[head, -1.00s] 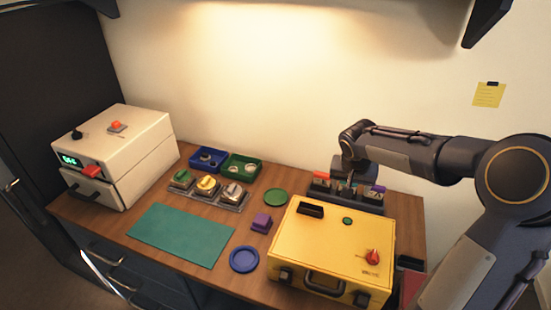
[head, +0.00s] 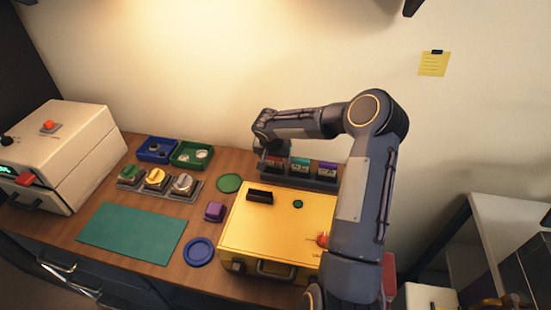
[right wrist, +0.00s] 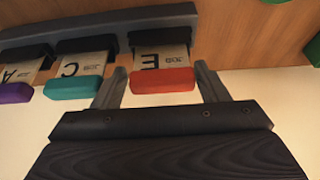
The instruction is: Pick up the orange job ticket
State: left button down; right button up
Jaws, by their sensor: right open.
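The orange job ticket, which looks red-orange at its tab, stands in the left slot of a dark rack (head: 312,181) at the back of the bench. Its tab shows in the head view (head: 277,161) and in the right wrist view (right wrist: 162,80), with a tan card marked E behind it. My right gripper (right wrist: 160,70) is open, with one finger to each side of the tab and nothing held. In the head view my right gripper (head: 268,148) is at the rack's left end, its fingers hard to make out. My left gripper is not in view.
A teal ticket (right wrist: 74,87) marked C and a purple ticket (right wrist: 16,93) marked A stand beside it. A yellow case (head: 265,225) sits in front of the rack. A green disc (head: 229,183) and a purple block (head: 215,212) lie left of the case.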

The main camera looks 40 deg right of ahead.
jog(key=shift+w+f, duration=0.15)
jog(key=shift+f, duration=0.05)
jog(key=shift+a+r, duration=0.15)
jog(key=c, duration=0.7)
jog(key=shift+c, duration=0.2)
